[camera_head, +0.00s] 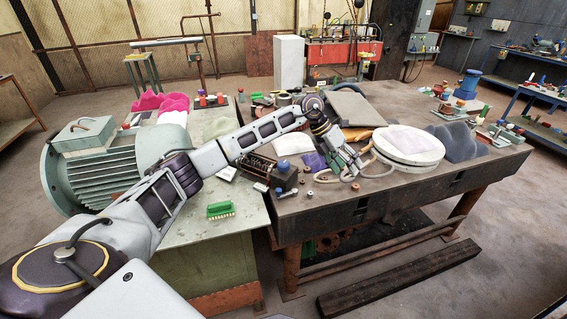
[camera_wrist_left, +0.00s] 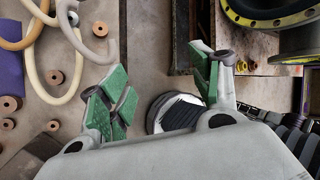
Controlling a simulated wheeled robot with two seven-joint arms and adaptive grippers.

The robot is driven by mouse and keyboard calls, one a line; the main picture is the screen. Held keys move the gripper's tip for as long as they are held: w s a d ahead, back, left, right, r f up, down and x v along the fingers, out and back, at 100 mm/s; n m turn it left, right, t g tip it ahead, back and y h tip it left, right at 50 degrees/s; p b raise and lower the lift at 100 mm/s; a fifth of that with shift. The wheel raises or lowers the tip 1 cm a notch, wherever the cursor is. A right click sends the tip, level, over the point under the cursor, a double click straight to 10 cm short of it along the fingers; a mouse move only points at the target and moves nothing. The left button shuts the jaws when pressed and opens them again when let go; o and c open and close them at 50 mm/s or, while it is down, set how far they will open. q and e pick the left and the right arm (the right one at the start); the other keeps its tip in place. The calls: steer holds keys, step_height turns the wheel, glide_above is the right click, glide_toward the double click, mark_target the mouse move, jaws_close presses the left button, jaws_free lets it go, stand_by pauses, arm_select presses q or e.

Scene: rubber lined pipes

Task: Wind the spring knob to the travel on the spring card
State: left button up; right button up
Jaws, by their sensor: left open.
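My left gripper (camera_head: 345,168) is over the near middle of the dark table (camera_head: 365,205), pointing down and toward the front. In the left wrist view its green-padded fingers (camera_wrist_left: 158,88) are spread apart with nothing held between them. A round part with a white rim and a black ribbed face (camera_wrist_left: 177,113) shows below and between the fingers; I cannot tell whether it is the spring knob. I cannot make out the spring card in either view. My right gripper is not in view.
A green motor (camera_head: 102,165) fills the left. The table's front edge is near.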

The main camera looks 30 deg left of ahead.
arm_select(q)
steer(key=s+a+r+n+g+y, duration=0.1)
steer(key=a+r+y, duration=0.3)
steer(key=a, duration=0.7)
steer(key=s+a+r+n+g+y, duration=0.1)
steer(key=a+r+y, duration=0.2)
steer(key=a, duration=0.8)
glide_above(283, 163)
step_height(283, 163, down, 6)
steer(key=shift+f+p, duration=0.2)
steer(key=shift+p, duration=0.1)
step_height(283, 163, down, 5)
steer(key=shift+w+f, duration=0.1)
steer(key=shift+f, duration=0.05)
steer(key=shift+f+p, duration=0.3)
steer(key=shift+f, duration=0.55)
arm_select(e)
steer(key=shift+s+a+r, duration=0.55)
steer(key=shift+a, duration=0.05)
arm_select(q)
steer(key=c, duration=1)
steer(key=shift+c, duration=0.2)
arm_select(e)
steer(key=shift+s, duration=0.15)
